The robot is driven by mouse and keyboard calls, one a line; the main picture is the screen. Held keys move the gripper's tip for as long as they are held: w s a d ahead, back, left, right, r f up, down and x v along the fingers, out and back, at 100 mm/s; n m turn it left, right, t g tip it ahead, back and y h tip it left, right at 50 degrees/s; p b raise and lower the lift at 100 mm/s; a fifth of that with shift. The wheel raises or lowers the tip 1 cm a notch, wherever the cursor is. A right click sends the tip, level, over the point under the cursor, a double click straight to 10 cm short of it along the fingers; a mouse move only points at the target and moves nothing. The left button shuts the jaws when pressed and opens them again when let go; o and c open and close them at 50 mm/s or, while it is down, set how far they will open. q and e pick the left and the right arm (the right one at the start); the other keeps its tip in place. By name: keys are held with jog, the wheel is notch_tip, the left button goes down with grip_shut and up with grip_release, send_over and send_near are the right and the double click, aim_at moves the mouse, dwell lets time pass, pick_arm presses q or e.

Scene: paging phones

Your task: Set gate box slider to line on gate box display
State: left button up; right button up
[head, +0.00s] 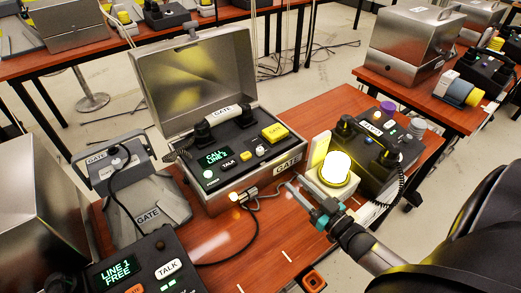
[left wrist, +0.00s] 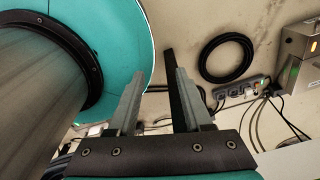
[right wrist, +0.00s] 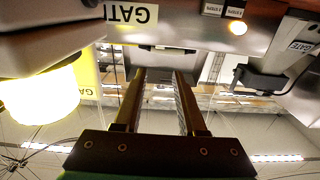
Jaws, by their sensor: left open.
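The gate box (head: 233,178) is an open metal case with its lid up and a GATE label on its front. Its small green display (head: 215,157) appears to read CALL LINE 1. A lit knob or lamp (head: 235,197) and small plates are low on its front; the right wrist view shows the lamp (right wrist: 237,28) too. I cannot clearly make out the slider or its setting. My right gripper (head: 302,190) is open and empty, in front of the box's right corner and beside a lit yellow-based lamp (head: 336,169). My left gripper (left wrist: 158,95) is open and empty, over the floor.
A second phone box (head: 375,155) stands right of the lit lamp. A grey GATE stand (head: 145,213) is left of the gate box. Cables cross the red-brown table (head: 260,235).

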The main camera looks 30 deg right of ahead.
jog(key=b, duration=0.2)
send_near(262, 151)
jog(key=w, duration=0.5)
jog(key=w+b, duration=0.1)
jog(key=w, duration=0.1)
jog(key=shift+w+a, duration=0.15)
jog(key=shift+a, duration=0.1)
jog(key=shift+w, duration=0.6)
pick_arm(q)
jog(key=shift+t, duration=0.3)
jog(key=w+a+f, duration=0.2)
jog(key=f, duration=0.1)
jog(key=shift+w+f, duration=0.1)
jog(key=shift+w, duration=0.3)
jog(key=shift+s, duration=0.1)
pick_arm(e)
jog(key=shift+a, duration=0.1)
pick_arm(q)
jog(key=shift+s+d, duration=0.1)
jog(key=shift+s, duration=0.15)
pick_arm(e)
grip_shut()
pick_arm(q)
jog(key=shift+f, duration=0.1)
